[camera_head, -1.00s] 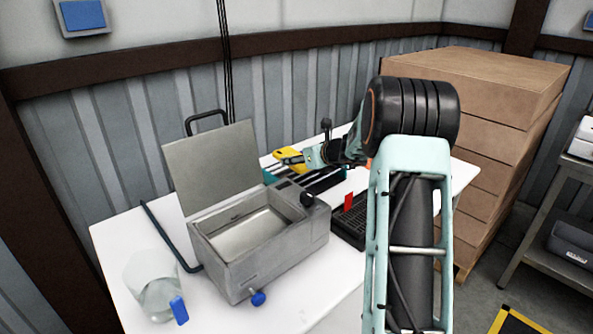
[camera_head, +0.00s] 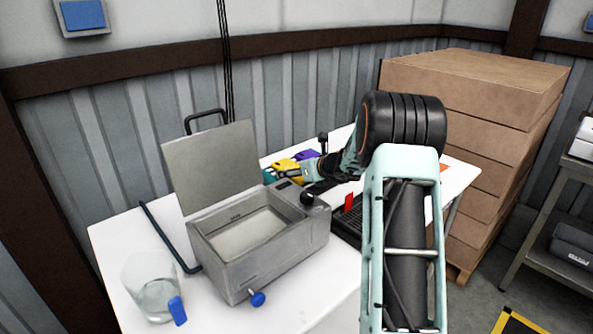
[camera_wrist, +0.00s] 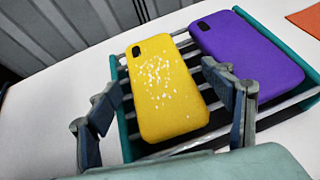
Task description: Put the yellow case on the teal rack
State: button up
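The yellow case (camera_wrist: 165,90) lies back-up, slightly tilted, on the bars of the teal rack (camera_wrist: 122,128), with white glare specks on it. A purple case (camera_wrist: 250,52) lies beside it on the right of the rack. My gripper (camera_wrist: 163,80) is open, one finger on each side of the yellow case, with small gaps seeming to show. In the head view the yellow case (camera_head: 286,169), the purple case (camera_head: 308,155) and the teal rack (camera_head: 267,175) are partly hidden behind my gripper (camera_head: 300,170) and the grey bath.
A grey metal bath (camera_head: 262,255) with a raised lid (camera_head: 210,165) stands in front of the rack. A clear beaker (camera_head: 150,290) is at front left. A black keyboard-like item (camera_head: 348,222) lies near my arm. Stacked cartons (camera_head: 470,75) stand behind on the right.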

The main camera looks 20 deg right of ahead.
jog(key=shift+r, duration=0.2)
jog(key=v, duration=1.2)
